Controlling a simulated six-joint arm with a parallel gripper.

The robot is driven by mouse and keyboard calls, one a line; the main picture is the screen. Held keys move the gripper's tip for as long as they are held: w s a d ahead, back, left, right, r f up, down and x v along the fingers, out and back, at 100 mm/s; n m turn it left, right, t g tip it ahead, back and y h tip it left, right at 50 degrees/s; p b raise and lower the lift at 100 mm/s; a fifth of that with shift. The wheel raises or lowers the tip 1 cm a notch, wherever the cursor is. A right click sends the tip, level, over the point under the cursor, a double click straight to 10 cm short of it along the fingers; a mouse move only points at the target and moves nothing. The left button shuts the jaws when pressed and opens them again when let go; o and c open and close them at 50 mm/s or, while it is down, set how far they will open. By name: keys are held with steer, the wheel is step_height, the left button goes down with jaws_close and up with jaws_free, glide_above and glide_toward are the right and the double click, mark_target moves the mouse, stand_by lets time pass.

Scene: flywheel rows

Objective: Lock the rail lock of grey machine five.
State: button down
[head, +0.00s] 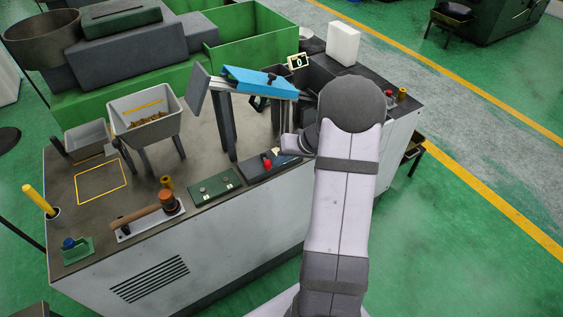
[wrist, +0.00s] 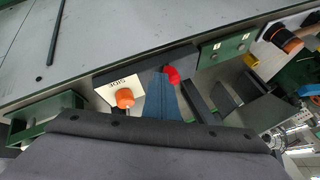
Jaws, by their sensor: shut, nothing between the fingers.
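A red knob (head: 267,162) stands on a dark block at the front edge of the grey machine's bench (head: 85,225). In the wrist view the red knob (wrist: 172,73) sits on the dark bar, close beside my fingertips. I cannot tell whether they touch. My gripper (head: 277,154) is shut and empty, its blue fingers (wrist: 160,80) pointing at the block. An orange knob (wrist: 125,98) on a pale label plate (wrist: 108,91) is just left of the fingers. Which knob is the rail lock is not readable, nor is a machine number. My arm hides part of the bench's right side.
A blue rail (head: 255,80) on dark posts rises behind my gripper. A grey hopper (head: 145,125) stands farther back.

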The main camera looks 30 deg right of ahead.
mark_target(267, 165)
steer(key=a+m+b, duration=0.1)
steer(key=b, duration=0.1)
steer(key=a+m+h+b, duration=0.1)
steer(key=b, duration=0.2)
steer(key=shift+a+f+m+h, duration=0.2)
steer(key=shift+f+m+h, duration=0.1)
steer(key=shift+f, duration=0.05)
steer(key=a+m, duration=0.1)
steer(key=a+m+h, duration=0.1)
steer(key=shift+w+r+m+t+h+b, duration=0.15)
steer(key=shift+r+m+t+h+b, duration=0.15)
steer(key=shift+m+b, duration=0.1)
steer(key=a+m+h+p, duration=0.1)
steer(key=p, duration=0.1)
steer(key=w+a+m+h+p, duration=0.1)
steer(key=m+p, duration=0.1)
steer(key=p, duration=0.1)
steer(key=w+a+r+m+h+p, duration=0.1)
steer(key=p, duration=0.1)
steer(key=shift+m+g, duration=0.4)
steer(key=p, duration=0.1)
steer(key=m+p, duration=0.1)
steer(key=p, duration=0.1)
steer(key=shift+w+a+f+h, duration=0.15)
steer(key=shift+w+a+h, duration=0.1)
steer(key=shift+h, duration=0.05)
steer(key=shift+w+a+f+m+p, duration=0.25)
steer(key=shift+w+f+m+p, duration=0.1)
steer(key=shift+p, duration=0.2)
steer(key=shift+w+a, duration=0.1)
